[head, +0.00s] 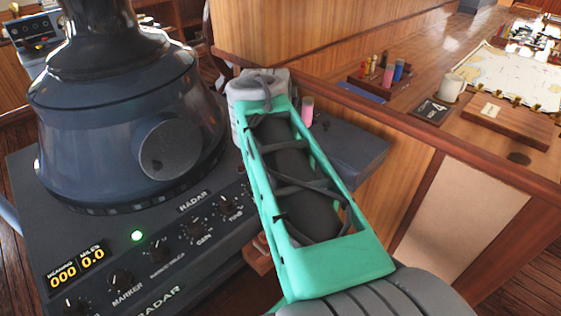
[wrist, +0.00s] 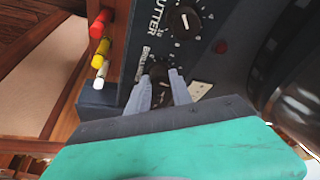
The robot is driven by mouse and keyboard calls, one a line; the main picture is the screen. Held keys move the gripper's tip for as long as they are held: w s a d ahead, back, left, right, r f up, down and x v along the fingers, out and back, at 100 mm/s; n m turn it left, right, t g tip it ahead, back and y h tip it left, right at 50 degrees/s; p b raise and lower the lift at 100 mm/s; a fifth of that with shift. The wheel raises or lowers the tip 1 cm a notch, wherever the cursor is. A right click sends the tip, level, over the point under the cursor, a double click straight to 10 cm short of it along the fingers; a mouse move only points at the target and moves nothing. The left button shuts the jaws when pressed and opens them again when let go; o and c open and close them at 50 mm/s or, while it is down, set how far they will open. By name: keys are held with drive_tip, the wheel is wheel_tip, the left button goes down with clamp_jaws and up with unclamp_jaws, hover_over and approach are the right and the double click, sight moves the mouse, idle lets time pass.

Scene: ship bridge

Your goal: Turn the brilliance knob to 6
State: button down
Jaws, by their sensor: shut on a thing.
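In the wrist view, the brilliance knob (wrist: 158,71) is a small dark round knob on the dark radar panel, beside partly covered white lettering. My gripper (wrist: 160,80) is shut on it, with one pale grey finger on each side. The knob's pointer and most of its scale are hidden between the fingers, so I cannot read its setting. In the head view, my green and grey arm covers the brilliance knob and my fingertips.
The clutter knob (wrist: 185,22) sits just beyond the gripped knob, near a dark red button (wrist: 220,46). Red (wrist: 101,21), yellow (wrist: 100,50) and white pieces stand beside the panel. The radar hood (head: 120,130) rises left of my arm. A chart table with a mug (head: 452,88) lies right.

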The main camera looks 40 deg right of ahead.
drive_tip(key=shift+w+m+g+p, duration=0.1)
drive_tip(key=shift+m+g+p, duration=0.35)
drive_tip(key=shift+m, duration=0.85)
drive_tip(key=c, duration=1.2)
unclamp_jaws()
drive_tip(key=shift+h, duration=0.3)
drive_tip(key=shift+o, duration=0.2)
drive_tip(key=p+v, duration=0.2)
drive_tip(key=v, duration=0.5)
drive_tip(key=shift+r, duration=0.35)
